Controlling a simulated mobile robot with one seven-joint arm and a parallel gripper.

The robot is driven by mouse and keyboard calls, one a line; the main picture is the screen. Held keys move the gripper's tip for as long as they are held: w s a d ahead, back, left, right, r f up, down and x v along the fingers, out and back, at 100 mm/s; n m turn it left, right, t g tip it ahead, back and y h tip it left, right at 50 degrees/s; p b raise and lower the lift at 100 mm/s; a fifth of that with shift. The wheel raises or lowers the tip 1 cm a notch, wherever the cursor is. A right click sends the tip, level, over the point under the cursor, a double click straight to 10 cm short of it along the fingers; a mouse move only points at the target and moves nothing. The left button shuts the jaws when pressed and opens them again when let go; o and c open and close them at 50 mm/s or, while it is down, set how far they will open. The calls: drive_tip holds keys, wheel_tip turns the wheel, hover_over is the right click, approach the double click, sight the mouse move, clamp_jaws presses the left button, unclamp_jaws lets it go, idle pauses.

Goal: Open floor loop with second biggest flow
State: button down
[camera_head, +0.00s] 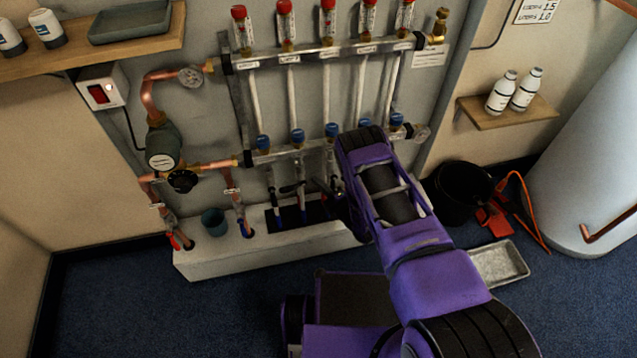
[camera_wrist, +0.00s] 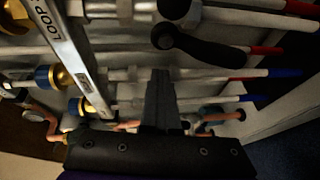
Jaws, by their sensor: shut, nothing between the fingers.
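A copper and steel manifold hangs on the wall in the head view. Its upper bar (camera_head: 325,50) carries several flow meters with red caps (camera_head: 284,8); their readings are too small to tell. The lower bar (camera_head: 285,153) carries blue caps (camera_head: 297,135), with loop pipes and black lever handles (camera_head: 292,187) below it. My gripper (camera_wrist: 160,74) is shut and empty in the wrist view, among the white loop pipes. A black lever (camera_wrist: 198,46) lies a little above the fingertips in that picture, seemingly apart from them. My arm hides the right-hand lower loops in the head view.
A pale box-like ledge (camera_head: 275,240) runs under the pipes, with a teal cup (camera_head: 214,222) on it. A pump (camera_head: 163,145) stands left. A black bucket (camera_head: 463,190), metal tray (camera_head: 499,264) and white tank (camera_head: 590,150) are at right.

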drive_tip(key=c, duration=0.8)
unclamp_jaws()
drive_tip(key=shift+o, duration=0.2)
drive_tip(key=p+v, duration=0.2)
drive_tip(key=v, duration=1.5)
drive_tip(key=shift+s+p, duration=0.2)
drive_tip(key=shift+p, duration=0.1)
drive_tip(key=shift+d+r, duration=0.1)
